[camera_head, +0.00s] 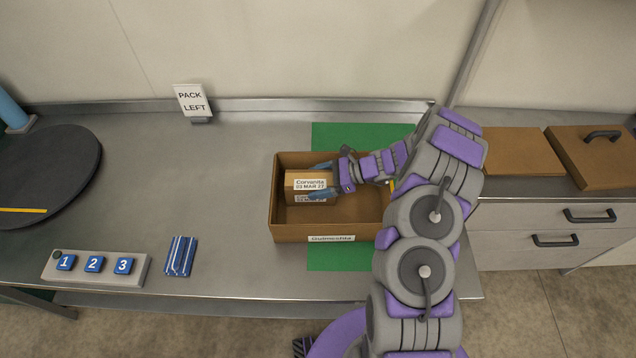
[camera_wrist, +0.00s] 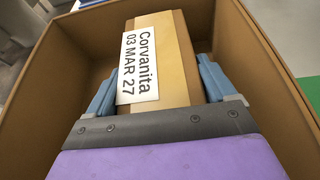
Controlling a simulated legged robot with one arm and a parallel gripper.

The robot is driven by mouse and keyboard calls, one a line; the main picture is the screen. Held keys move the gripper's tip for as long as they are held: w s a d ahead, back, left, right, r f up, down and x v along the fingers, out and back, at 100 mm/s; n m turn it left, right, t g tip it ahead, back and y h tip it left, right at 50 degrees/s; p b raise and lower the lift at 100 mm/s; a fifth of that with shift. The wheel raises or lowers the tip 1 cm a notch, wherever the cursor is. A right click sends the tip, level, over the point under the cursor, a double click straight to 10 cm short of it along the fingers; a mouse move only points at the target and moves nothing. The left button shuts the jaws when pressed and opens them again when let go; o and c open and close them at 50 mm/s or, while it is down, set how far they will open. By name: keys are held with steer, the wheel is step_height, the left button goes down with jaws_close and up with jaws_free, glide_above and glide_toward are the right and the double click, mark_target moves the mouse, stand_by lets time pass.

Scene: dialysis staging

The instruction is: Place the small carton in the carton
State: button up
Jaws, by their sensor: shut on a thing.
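The small carton (camera_head: 299,188) is brown with a white label reading "Corvanita 03 MAR 27". It is inside the open carton (camera_head: 289,232), toward its left side. The open carton is labelled "Quimeshta" on its front and stands on a green mat. My gripper (camera_head: 322,180) reaches in from the right, its blue fingers shut on the small carton. The wrist view shows the small carton (camera_wrist: 168,52) between both fingers, with the open carton's walls (camera_wrist: 262,75) around it. I cannot tell whether the small carton touches the floor of the open carton.
The green mat (camera_head: 340,260) shows in front and behind. A "PACK LEFT" sign (camera_head: 191,100) stands at the back. A button panel (camera_head: 97,267), blue-striped packets (camera_head: 180,256) and a dark round plate (camera_head: 50,170) are at left. The middle-left counter is clear.

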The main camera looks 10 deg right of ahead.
steer(key=o, duration=1.1)
steer(key=shift+a, duration=0.1)
steer(key=shift+o, duration=0.2)
